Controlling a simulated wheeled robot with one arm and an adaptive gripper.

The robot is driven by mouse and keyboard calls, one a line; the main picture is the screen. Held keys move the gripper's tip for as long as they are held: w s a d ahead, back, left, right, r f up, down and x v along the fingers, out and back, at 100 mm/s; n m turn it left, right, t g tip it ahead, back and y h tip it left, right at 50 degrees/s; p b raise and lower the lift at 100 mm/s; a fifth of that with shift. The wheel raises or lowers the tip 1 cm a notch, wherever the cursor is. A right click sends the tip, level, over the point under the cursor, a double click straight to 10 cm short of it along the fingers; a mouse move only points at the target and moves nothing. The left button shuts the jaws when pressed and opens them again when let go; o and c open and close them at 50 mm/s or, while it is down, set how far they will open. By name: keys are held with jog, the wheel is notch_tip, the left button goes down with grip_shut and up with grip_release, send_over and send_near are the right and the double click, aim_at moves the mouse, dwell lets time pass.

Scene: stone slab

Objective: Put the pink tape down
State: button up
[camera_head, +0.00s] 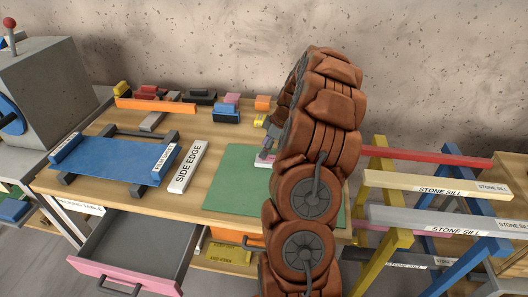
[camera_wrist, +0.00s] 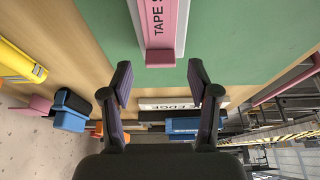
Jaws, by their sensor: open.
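In the head view my gripper (camera_head: 268,148) is small and partly hidden by my arm.
A white "SIDE EDGE" bar (camera_head: 188,167) and a blue slab (camera_head: 115,158) lie left of the mat. Several coloured blocks stand along the table's back. A grey drawer (camera_head: 135,250) hangs open in front. Trestles with labelled sills (camera_head: 440,185) stand to the right.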

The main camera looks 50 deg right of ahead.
jog(key=b+v, duration=0.2)
jog(key=v, duration=0.8)
jog(key=shift+b, duration=0.4)
jog(key=s+a+r+m+g, duration=0.1)
jog(key=s+a+r+g, duration=0.1)
jog(key=a, duration=1.3)
jog(key=s+a+r+m+g, duration=0.1)
jog(key=s+a+r, duration=0.1)
jog(key=a, duration=1.2)
jog(key=s+a+f+m+g+h, duration=0.1)
jog(key=s+a, duration=0.4)
jog(key=s, duration=0.6)
jog(key=s+a+f+m+g+h, duration=0.1)
jog(key=s+a+f+m, duration=0.2)
jog(key=s+a, duration=0.3)
jog(key=s+m, duration=0.1)
jog(key=s, duration=0.4)
jog(key=shift+s+f+g+h, duration=0.2)
jog(key=shift+f+g+h, duration=0.05)
jog(key=shift+g+h, duration=0.05)
